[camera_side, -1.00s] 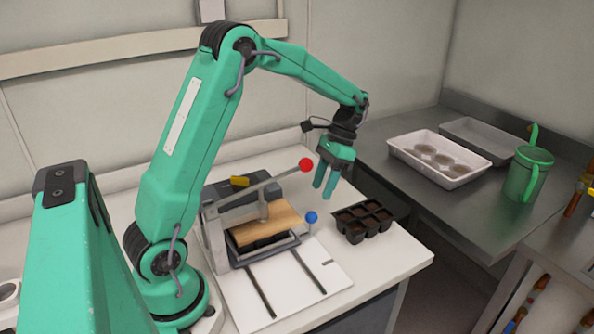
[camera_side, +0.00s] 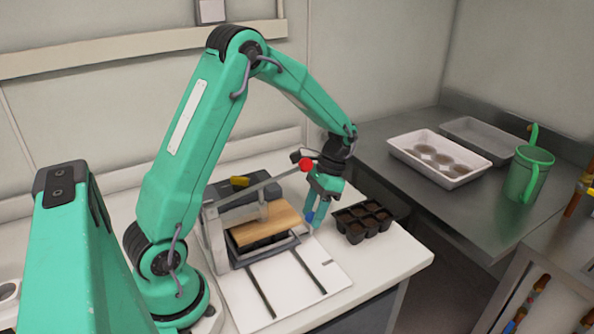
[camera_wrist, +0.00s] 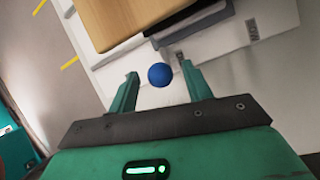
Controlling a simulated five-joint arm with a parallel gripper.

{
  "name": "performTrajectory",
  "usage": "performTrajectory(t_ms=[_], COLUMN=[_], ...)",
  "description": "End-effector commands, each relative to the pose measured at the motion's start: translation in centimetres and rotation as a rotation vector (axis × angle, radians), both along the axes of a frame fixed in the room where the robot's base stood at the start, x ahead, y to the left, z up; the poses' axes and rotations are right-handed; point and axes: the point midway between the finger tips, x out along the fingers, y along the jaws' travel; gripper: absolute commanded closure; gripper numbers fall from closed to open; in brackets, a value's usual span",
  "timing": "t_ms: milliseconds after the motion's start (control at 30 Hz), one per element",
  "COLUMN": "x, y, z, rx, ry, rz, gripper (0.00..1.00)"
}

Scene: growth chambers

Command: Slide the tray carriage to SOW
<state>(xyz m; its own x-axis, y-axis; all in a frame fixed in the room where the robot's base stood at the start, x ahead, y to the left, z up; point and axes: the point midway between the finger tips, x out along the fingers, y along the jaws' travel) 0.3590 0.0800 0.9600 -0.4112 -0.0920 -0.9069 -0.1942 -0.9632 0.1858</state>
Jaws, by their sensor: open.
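The tray carriage (camera_side: 240,262) is a grey frame holding a dark tray. It sits on a white base plate (camera_side: 318,268) with two dark rails, under a wooden press board (camera_side: 268,224). A blue ball knob (camera_wrist: 159,75) stands at the carriage's right side. In the wrist view the knob shows between the open fingertips of my gripper (camera_wrist: 158,82), with gaps on both sides. In the side view my gripper (camera_side: 315,215) points down at the knob and its fingers mostly cover it.
A lever with a red ball (camera_side: 306,165) passes close beside my gripper. A black pot tray with soil (camera_side: 364,221) stands just right of it. A white tray (camera_side: 440,172) and green watering can (camera_side: 527,174) are on the metal bench. The front of the base plate is clear.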

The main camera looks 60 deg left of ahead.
Motion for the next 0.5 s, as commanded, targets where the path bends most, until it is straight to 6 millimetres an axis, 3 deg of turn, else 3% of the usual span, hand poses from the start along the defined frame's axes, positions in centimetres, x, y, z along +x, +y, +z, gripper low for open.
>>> performTrajectory(t_ms=[100,333,500], x=[0.0,0.01,0.02], y=[0.0,0.0,0.09], z=[0.01,0.03,0.04], rx=[0.0,0.0,-0.001], ry=[0.0,0.0,0.0], rz=[0.0,0.0,0.0], gripper=[0.52,0.97,1.0])
